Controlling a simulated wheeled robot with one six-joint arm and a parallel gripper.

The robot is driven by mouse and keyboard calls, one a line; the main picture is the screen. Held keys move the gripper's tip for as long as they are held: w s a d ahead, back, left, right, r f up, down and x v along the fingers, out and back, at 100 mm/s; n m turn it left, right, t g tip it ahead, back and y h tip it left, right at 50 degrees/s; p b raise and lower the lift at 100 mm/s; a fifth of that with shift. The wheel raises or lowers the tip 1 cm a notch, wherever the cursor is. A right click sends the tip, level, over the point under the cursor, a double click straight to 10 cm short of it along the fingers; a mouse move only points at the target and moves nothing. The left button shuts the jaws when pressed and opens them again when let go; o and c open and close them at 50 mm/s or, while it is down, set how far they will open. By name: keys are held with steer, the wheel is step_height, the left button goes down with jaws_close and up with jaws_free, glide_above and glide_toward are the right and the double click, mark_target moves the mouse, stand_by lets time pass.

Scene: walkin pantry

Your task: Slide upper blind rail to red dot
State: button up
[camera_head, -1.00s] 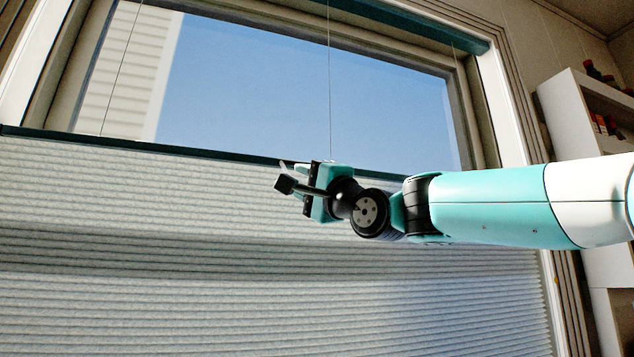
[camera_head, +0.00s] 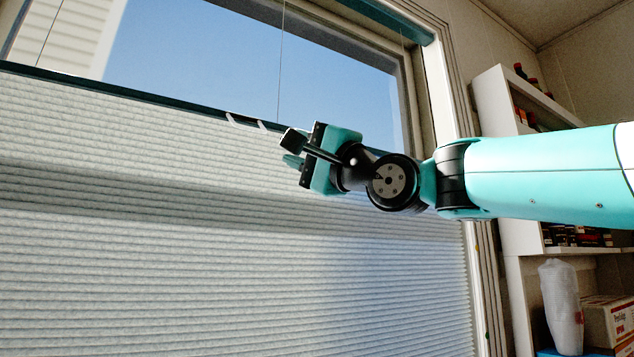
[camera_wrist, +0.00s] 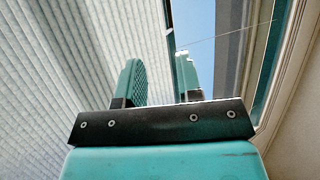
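The upper blind rail (camera_head: 150,97) is a thin dark green bar along the top of the pale pleated blind (camera_head: 120,240), below a strip of clear window. Two small white tabs (camera_head: 246,121) stick out from the rail. My gripper (camera_head: 292,150) is just right of and below the tabs in the head view, apart from them and empty. In the wrist view its two teal fingers (camera_wrist: 160,80) stand apart, with the rail (camera_wrist: 168,14) beyond the gap between them. I cannot make out a red dot in either view.
A thin cord (camera_head: 281,65) hangs down the window. The white window frame (camera_head: 441,90) is right of the blind. Farther right, a white shelf unit (camera_head: 492,100) holds bottles and boxes. My arm reaches in from the right.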

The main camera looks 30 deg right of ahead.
steer(key=b+v, duration=0.3)
steer(key=b, duration=0.5)
steer(key=shift+s+d+f, duration=0.15)
steer(key=shift+s+f, duration=0.1)
steer(key=shift+f, duration=0.05)
steer(key=shift+r, duration=0.1)
steer(key=shift+s, duration=0.1)
